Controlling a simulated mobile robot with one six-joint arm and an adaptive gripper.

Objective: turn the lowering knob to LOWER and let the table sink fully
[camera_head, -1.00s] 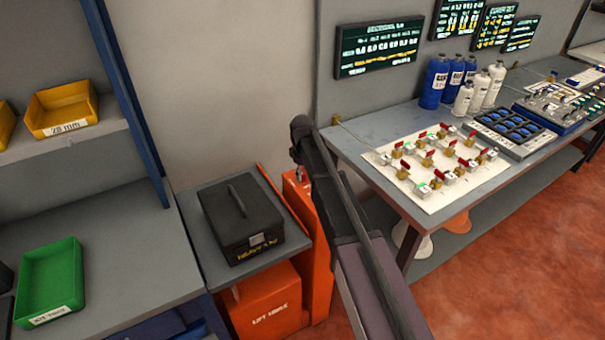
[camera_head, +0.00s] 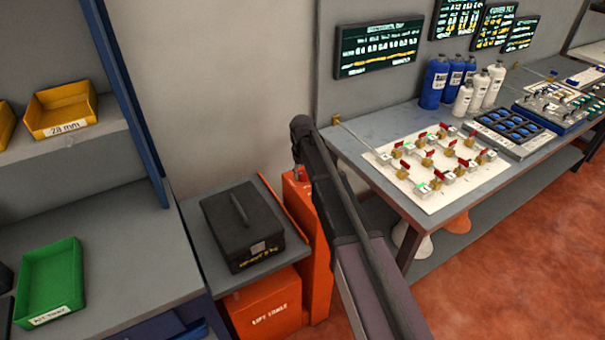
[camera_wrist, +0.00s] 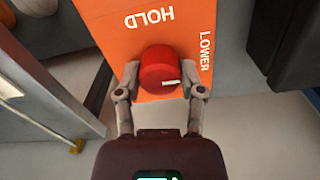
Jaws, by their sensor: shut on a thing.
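A red round knob (camera_wrist: 162,70) with a white mark sits on an orange panel (camera_wrist: 105,12) in the wrist view. HOLD is printed above the knob and LOWER to its upper right. The white mark lies on the knob's lower right side, pointing right. My gripper (camera_wrist: 161,84) is shut on the knob, one finger on each side. In the head view the grey-topped lift table (camera_head: 217,262) bears a black case (camera_head: 245,215). The orange post (camera_head: 318,262) stands beside the table; my arm hides the knob and my gripper there.
A workbench (camera_head: 360,128) with a white valve board (camera_head: 437,208) stands to the right of my arm. On the left are a shelf unit (camera_head: 130,230), a green tray (camera_head: 50,280) and a yellow bin (camera_head: 62,110). Red floor is free at lower right.

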